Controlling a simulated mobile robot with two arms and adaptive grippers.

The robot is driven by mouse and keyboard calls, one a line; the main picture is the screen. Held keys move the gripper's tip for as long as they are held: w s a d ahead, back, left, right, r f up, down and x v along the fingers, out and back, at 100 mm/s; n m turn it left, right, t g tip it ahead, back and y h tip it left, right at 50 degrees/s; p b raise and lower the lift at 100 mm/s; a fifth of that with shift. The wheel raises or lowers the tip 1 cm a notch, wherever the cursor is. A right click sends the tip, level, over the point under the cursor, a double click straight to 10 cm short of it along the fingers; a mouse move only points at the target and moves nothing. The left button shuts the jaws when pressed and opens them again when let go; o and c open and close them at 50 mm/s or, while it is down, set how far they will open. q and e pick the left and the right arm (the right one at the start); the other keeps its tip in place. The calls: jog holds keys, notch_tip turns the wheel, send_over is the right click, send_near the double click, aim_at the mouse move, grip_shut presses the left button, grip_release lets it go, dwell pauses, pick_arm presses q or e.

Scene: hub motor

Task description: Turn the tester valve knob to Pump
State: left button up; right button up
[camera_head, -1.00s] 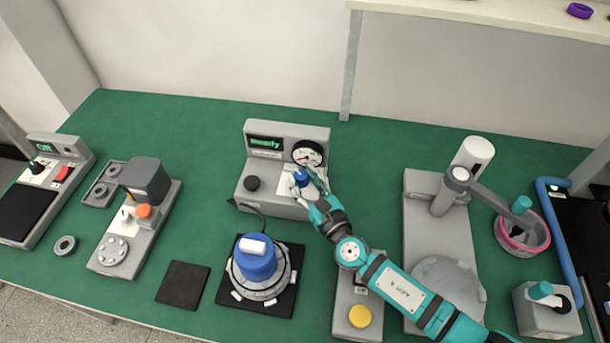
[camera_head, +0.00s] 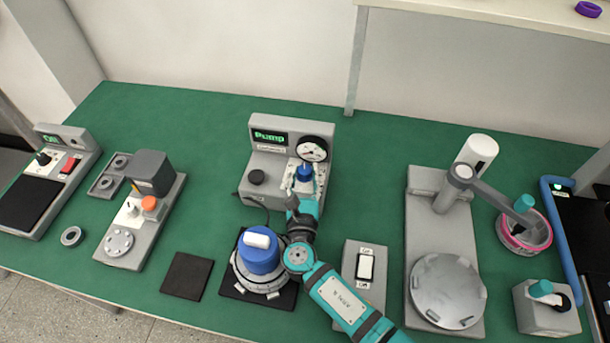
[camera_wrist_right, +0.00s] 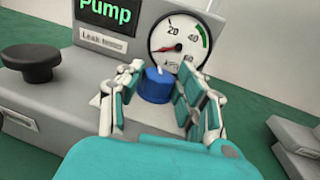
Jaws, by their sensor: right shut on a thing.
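The grey tester (camera_head: 262,160) stands at the back middle of the green bench, and its green display (camera_head: 269,137) reads "Pump". The blue valve knob (camera_head: 305,173) sits on its front right, below the round gauge (camera_head: 312,149). In the right wrist view, the blue knob (camera_wrist_right: 155,86) shows between my fingers, with a white pointer mark on top. The gauge needle (camera_wrist_right: 170,49) points to the left, at the low end. My right gripper (camera_head: 304,182) is shut on the knob from the front. My left gripper is out of view.
A black knob (camera_head: 256,177) is on the tester's left side. A blue-topped hub motor (camera_head: 261,252) sits on a black mat in front. A device with a white switch (camera_head: 365,268) and a grey press (camera_head: 439,200) stand to the right. A dark pad (camera_head: 186,276) lies front left.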

dwell(0.3)
jog(key=o, duration=0.9)
jog(key=s, duration=1.2)
jog(key=shift+a, duration=0.2)
